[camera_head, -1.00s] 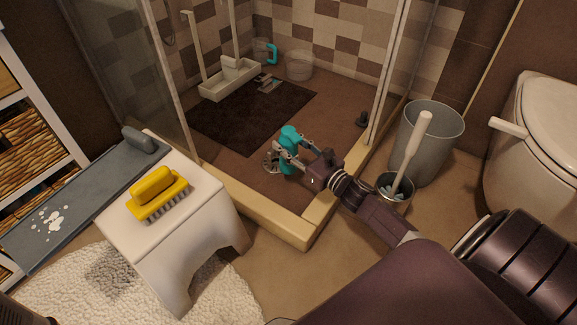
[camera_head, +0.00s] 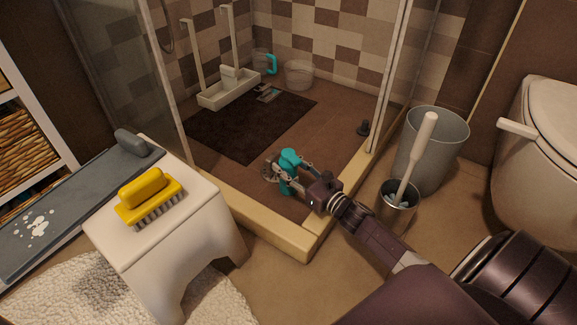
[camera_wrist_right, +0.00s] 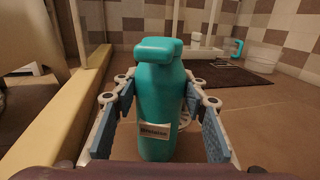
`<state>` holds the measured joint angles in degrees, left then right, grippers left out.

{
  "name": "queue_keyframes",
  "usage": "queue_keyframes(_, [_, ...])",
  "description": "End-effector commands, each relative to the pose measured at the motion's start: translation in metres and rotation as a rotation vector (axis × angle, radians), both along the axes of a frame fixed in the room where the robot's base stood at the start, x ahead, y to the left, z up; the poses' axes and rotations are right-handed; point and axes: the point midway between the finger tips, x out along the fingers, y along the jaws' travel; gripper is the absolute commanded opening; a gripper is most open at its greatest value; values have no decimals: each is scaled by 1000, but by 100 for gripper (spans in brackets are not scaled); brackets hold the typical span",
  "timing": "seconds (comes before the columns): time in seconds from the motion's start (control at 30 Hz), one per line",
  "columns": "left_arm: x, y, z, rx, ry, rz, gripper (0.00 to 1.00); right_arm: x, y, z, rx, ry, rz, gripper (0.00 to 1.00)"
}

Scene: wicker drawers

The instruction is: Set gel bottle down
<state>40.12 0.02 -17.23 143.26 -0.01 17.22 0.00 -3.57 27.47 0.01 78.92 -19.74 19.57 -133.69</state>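The teal gel bottle (camera_head: 288,172) is upright inside the shower area, beside the round floor drain (camera_head: 269,172). My right gripper (camera_head: 297,177) reaches in from the right, with its fingers around the bottle. In the right wrist view, the bottle (camera_wrist_right: 158,105) stands between the blue finger pads, which sit close against both sides near the tips. Its label faces the wrist. The bottle's base is at or just above the brown shower floor (camera_head: 325,138); I cannot tell if it touches. My left gripper is not in view.
A pale raised curb (camera_head: 262,232) and glass panels edge the shower. A dark mat (camera_head: 250,125), white rack (camera_head: 228,90) and clear bucket (camera_head: 299,74) are further back. A grey bin (camera_head: 437,150) and toilet brush (camera_head: 417,160) stand right; a white stool (camera_head: 190,225) with a yellow brush (camera_head: 149,197) stands left.

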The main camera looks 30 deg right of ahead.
Motion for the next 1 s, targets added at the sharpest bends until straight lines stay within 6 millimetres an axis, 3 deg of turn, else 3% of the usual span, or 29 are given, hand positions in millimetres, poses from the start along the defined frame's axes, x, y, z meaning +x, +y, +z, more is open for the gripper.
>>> queue_keyframes(0.17, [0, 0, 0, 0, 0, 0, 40, 0, 0, -1, 1, 1, 0, 57])
queue_keyframes(0.5, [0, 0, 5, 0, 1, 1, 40, 0, 0, 4, 1, 1, 0, 57])
queue_keyframes(0.67, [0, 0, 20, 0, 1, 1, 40, -25, -4, 5, 4, 6, -2, 57])
queue_keyframes(1.0, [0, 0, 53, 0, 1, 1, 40, -95, -15, 5, 2, 4, -2, 57])
